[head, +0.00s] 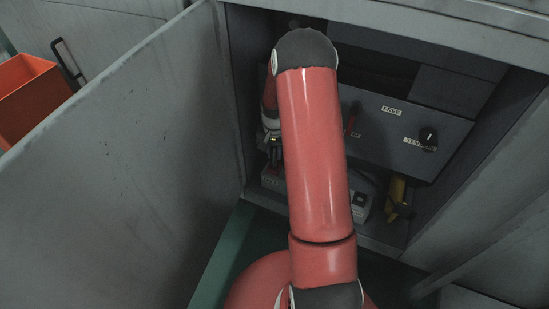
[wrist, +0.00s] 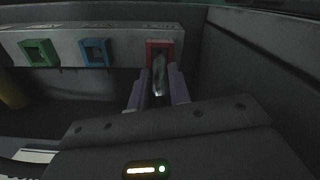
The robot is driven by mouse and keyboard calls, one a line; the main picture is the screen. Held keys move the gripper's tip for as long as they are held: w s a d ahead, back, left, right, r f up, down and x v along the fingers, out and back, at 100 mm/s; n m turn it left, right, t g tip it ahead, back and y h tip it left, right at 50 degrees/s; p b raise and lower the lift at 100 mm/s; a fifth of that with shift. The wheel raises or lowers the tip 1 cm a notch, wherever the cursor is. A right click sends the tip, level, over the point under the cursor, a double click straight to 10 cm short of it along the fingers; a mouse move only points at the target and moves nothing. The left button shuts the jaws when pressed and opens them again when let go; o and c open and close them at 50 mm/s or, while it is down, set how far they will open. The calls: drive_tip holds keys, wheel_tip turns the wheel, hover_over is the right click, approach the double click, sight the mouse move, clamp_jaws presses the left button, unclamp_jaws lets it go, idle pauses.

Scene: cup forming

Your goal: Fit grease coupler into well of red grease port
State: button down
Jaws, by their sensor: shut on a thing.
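My gripper (wrist: 158,84) is shut on the grease coupler (wrist: 159,72), a pale metallic piece between two purple-grey fingers in the wrist view. The coupler points away from the wrist and its far end overlaps the opening of the red grease port (wrist: 165,46). The port is a square red frame at the right end of a pale block. I cannot tell whether the coupler tip is inside the well or just in front of it.
Green (wrist: 39,53) and blue (wrist: 95,52) ports sit left of the red one. A dark cabinet wall (wrist: 222,65) stands close on the right. In the head view, a panel with a black knob (head: 428,139) hangs above, and a yellow object (head: 397,194) stands at lower right.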

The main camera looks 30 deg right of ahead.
sight(274, 164)
drive_tip(key=shift+f, duration=1.6)
drive_tip(key=shift+f, duration=0.2)
drive_tip(key=c, duration=1.3)
unclamp_jaws()
drive_tip(key=shift+r, duration=0.1)
